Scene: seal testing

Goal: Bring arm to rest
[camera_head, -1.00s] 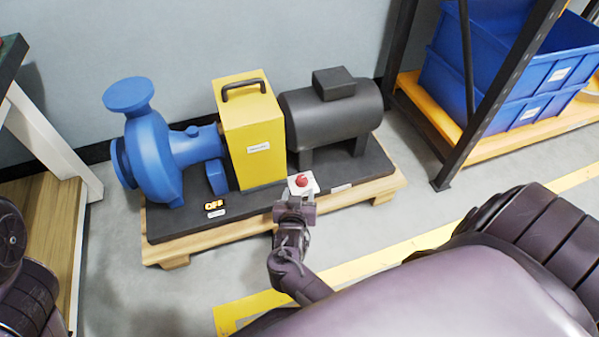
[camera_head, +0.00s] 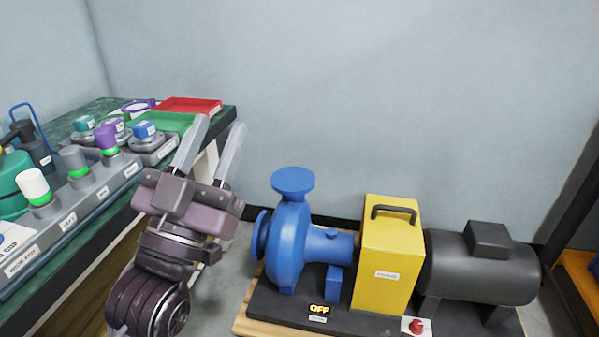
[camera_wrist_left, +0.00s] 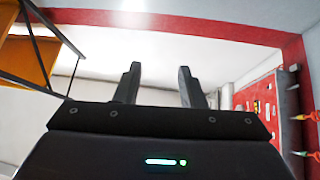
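My left gripper (camera_head: 213,150) is raised in the head view, between the green-topped bench and the blue pump. Its two pale fingers point up and stand apart with nothing between them. The left wrist view shows the same fingers (camera_wrist_left: 158,88) apart and empty against a pale wall. My right gripper is outside both current views. The pump set stands on the floor: a blue pump (camera_head: 290,235), a yellow box (camera_head: 390,260) with a handle, and a dark motor (camera_head: 480,270).
A bench (camera_head: 75,285) at the left carries a grey rack with several coloured-capped items, a green tray (camera_head: 170,123) and a red tray (camera_head: 190,105). A dark rack post (camera_head: 575,200) stands at the far right. The wall area above the pump is clear.

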